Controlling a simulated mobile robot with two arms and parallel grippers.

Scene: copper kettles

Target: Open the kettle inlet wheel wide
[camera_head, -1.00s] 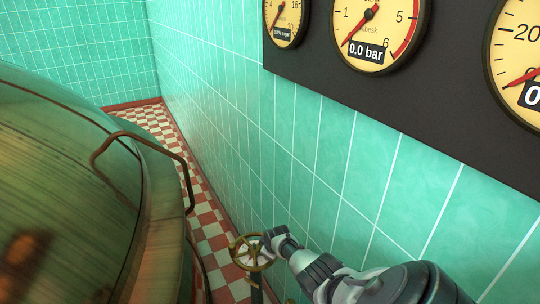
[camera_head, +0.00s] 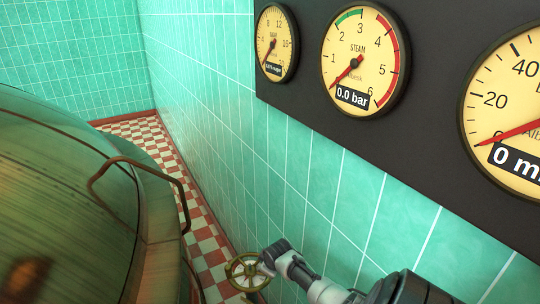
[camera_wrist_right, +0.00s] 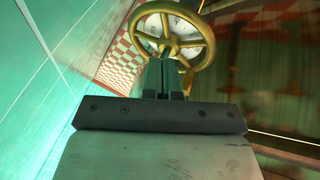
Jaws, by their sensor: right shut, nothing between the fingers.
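The inlet wheel (camera_head: 247,271) is a small brass handwheel with spokes, low beside the kettle in the head view. It also shows at the top of the right wrist view (camera_wrist_right: 174,43), with a pale disc behind it. My right gripper (camera_head: 264,263) is at the right side of the wheel's rim. In the right wrist view its dark fingers (camera_wrist_right: 165,75) are together with nothing between them, at the near edge of the rim. Whether they touch the rim I cannot tell. My left gripper is not in view.
The large copper kettle (camera_head: 60,200) with a bent handle (camera_head: 150,164) fills the left. A dark panel (camera_head: 300,85) on the green tiled wall carries gauges; the steam gauge (camera_head: 362,58) reads 0.0 bar. A checkered floor strip (camera_head: 200,225) lies between kettle and wall.

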